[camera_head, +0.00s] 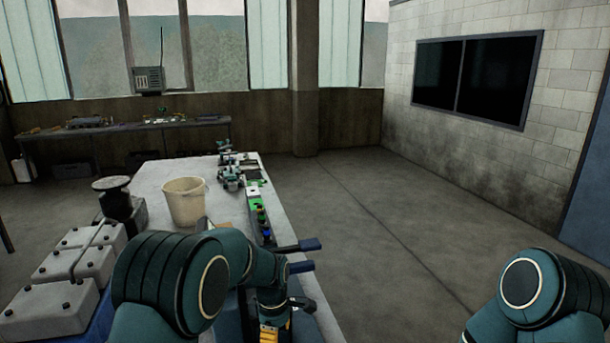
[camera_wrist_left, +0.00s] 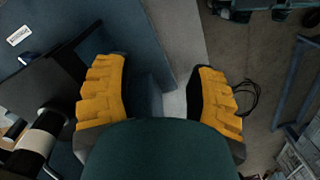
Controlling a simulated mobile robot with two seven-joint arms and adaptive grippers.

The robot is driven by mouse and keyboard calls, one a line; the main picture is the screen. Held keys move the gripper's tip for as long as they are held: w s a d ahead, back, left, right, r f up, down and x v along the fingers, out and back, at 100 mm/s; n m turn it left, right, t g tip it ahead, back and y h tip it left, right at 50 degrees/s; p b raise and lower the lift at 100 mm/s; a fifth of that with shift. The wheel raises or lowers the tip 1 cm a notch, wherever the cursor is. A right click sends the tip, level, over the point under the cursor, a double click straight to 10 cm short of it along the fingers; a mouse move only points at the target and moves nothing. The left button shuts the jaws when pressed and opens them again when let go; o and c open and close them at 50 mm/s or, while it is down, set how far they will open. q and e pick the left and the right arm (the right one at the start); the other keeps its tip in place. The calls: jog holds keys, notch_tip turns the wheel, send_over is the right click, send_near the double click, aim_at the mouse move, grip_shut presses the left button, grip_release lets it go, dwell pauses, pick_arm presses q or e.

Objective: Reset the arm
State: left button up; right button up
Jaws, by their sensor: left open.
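My left arm (camera_head: 180,280) comes in from the bottom left and bends over the near end of the long white-topped table (camera_head: 155,175). Its gripper (camera_head: 275,333) hangs low at the bottom edge of the head view, partly cut off. In the left wrist view the two yellow-padded fingers (camera_wrist_left: 157,70) are spread wide with nothing between them. Below them lie a blue-grey surface (camera_wrist_left: 165,30), a pale edge and the dark floor. My right arm (camera_head: 540,295) shows only as a teal link at the lower right. Its gripper is out of view.
A cream bucket (camera_head: 184,203), small coloured parts (camera_head: 262,215) and a teal device (camera_head: 230,177) stand on the table. Grey blocks (camera_head: 60,307) and a dark round-topped object (camera_head: 113,200) are at the left. The floor (camera_head: 400,220) to the right is clear.

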pick_arm(q)
jog(key=s+a+f+m+t+h, duration=0.1)
jog(key=s+a+f+m, duration=0.1)
jog(key=s+f+m, duration=0.3)
jog(key=s+a+f+m+h, duration=0.1)
jog(key=s+a+f+m, duration=0.1)
jog(key=s+f, duration=0.55)
jog(key=s+f+m+t+h, duration=0.2)
jog(key=s+m, duration=0.4)
jog(key=s, duration=0.5)
notch_tip(320, 180, down, 11)
jog(key=b, duration=1)
jog(key=shift+d+r, duration=0.15)
jog(key=shift+d, duration=0.2)
pick_arm(e)
notch_tip(320, 180, down, 11)
jog(key=s, duration=0.1)
jog(key=shift+a, duration=0.2)
